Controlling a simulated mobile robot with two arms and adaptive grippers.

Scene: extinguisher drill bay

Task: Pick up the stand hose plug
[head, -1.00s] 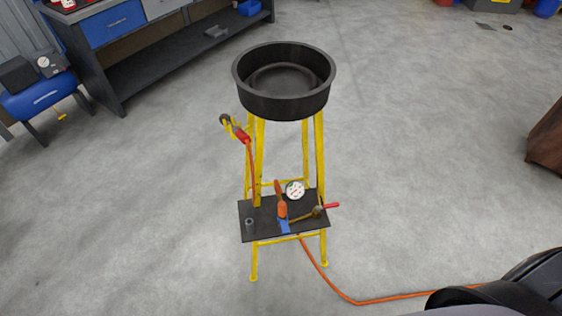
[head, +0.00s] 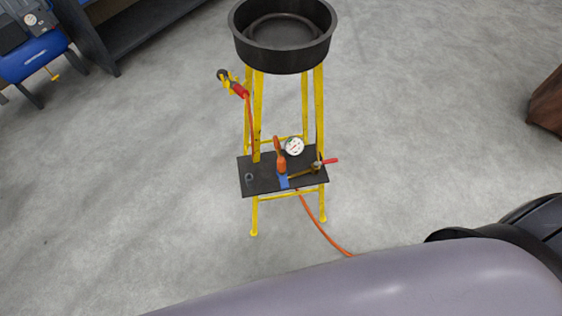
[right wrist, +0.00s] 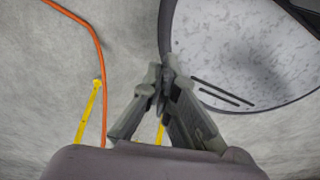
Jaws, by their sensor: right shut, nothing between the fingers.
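The hose plug appears to be the red fitting (head: 239,89) at the upper end of the red hose. It sits tilted at a yellow holder on the left side of the yellow stand (head: 257,110), with a dark round part beside it. My right gripper (right wrist: 160,85) shows in the right wrist view, its fingertips together and nothing between them. The plug is not visible there, so the gripper is apart from it. My left gripper is in neither view.
A black round pan (head: 283,55) tops the stand. Its dark shelf (head: 262,183) carries a white gauge (head: 294,146), an orange-handled valve (head: 281,155) and a red-handled lever (head: 328,161). An orange hose (head: 325,235) runs along the floor. Open floor surrounds the stand.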

